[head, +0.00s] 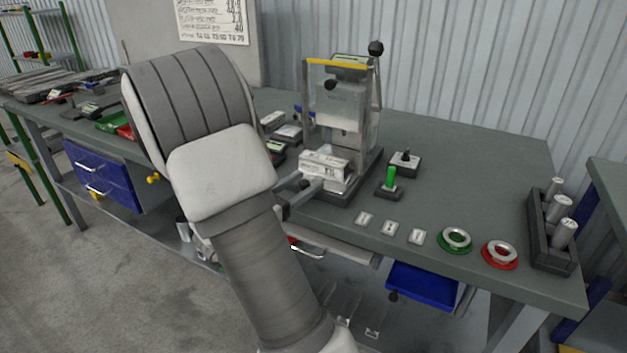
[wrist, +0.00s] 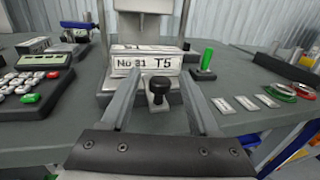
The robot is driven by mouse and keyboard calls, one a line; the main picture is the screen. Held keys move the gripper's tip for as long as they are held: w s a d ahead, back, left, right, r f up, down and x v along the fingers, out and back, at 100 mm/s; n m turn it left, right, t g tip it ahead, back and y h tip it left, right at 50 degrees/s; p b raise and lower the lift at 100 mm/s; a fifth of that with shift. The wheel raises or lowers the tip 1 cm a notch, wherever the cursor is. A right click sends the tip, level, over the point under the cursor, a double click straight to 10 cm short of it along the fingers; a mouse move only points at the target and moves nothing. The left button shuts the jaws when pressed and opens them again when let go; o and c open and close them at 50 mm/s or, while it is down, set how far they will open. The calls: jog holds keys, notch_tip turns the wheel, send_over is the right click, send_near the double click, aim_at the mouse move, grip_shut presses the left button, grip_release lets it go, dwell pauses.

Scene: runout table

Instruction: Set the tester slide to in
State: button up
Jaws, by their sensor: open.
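The tester (head: 340,120) stands on the bench, with a clear guard under a yellow bar and a side lever with a black ball. At its foot is the slide (wrist: 118,102), carrying a pale block (wrist: 146,64) marked "No 31 T5"; the block also shows in the head view (head: 325,164). A black knob (wrist: 160,90) sticks out at the slide's front. My gripper (wrist: 162,78) is open, its fingers on either side of the knob, apart from it as far as I see. In the head view my gripper (head: 298,190) is partly hidden by my arm.
A green-handled switch (head: 391,178) and a black-knobbed box (head: 405,162) stand right of the tester. Small plates, a green ring (head: 456,240), a red ring (head: 500,254) and a rack of cylinders (head: 538,238) lie further right. A calculator (wrist: 35,88) is at left in the wrist view.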

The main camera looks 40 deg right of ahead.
jog(key=shift+w+d, duration=0.15)
jog(key=shift+d, duration=0.75)
jog(key=shift+w+d, duration=0.15)
jog(key=shift+d, duration=0.7)
grip_shut()
